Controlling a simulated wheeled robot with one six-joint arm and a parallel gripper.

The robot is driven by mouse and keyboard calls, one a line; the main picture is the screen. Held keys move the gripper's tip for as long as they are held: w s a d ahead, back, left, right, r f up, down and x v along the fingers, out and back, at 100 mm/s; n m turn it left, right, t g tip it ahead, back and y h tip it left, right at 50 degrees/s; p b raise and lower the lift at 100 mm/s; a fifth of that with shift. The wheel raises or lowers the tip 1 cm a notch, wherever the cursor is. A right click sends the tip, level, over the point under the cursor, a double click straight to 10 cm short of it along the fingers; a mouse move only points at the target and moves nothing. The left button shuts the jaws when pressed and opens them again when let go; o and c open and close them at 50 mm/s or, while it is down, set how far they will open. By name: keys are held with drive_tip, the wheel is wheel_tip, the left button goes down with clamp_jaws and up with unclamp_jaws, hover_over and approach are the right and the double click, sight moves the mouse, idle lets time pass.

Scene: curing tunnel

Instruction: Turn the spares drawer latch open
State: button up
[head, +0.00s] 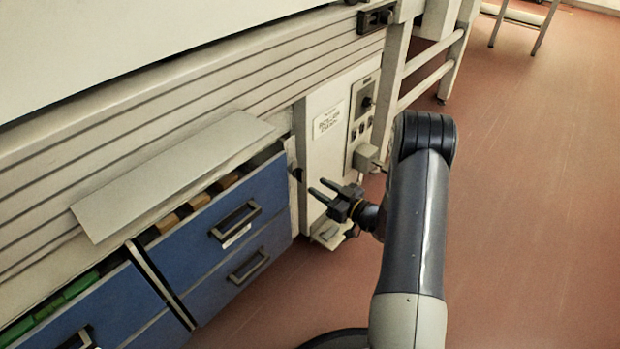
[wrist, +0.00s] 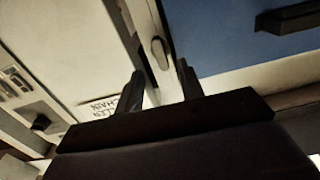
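A small rounded latch (wrist: 160,52) sits on the pale post beside a blue drawer front (wrist: 225,45) in the wrist view. In the head view a small dark piece on the post (head: 296,173) appears to be this latch. My gripper (head: 321,188) is open and empty, just right of the post and apart from it. In the wrist view my gripper (wrist: 162,80) has its two fingers spread, with the latch showing beyond and between them. The upper blue drawer (head: 205,240) with a dark handle stands partly open, showing brown boxes. Which drawer is the spares drawer cannot be told.
A lower blue drawer (head: 240,275) is shut. Another blue drawer (head: 100,310) at lower left holds green items. A slanted pale panel (head: 170,175) overhangs the drawers. A control panel (head: 363,120) and frame legs stand behind my gripper. The red floor (head: 540,200) is clear at right.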

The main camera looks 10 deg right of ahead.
sight(303, 177)
drive_tip(key=v, duration=0.4)
drive_tip(key=shift+s+p, duration=0.1)
drive_tip(key=shift+p, duration=0.25)
drive_tip(key=b+x, duration=0.3)
drive_tip(key=x, duration=0.8)
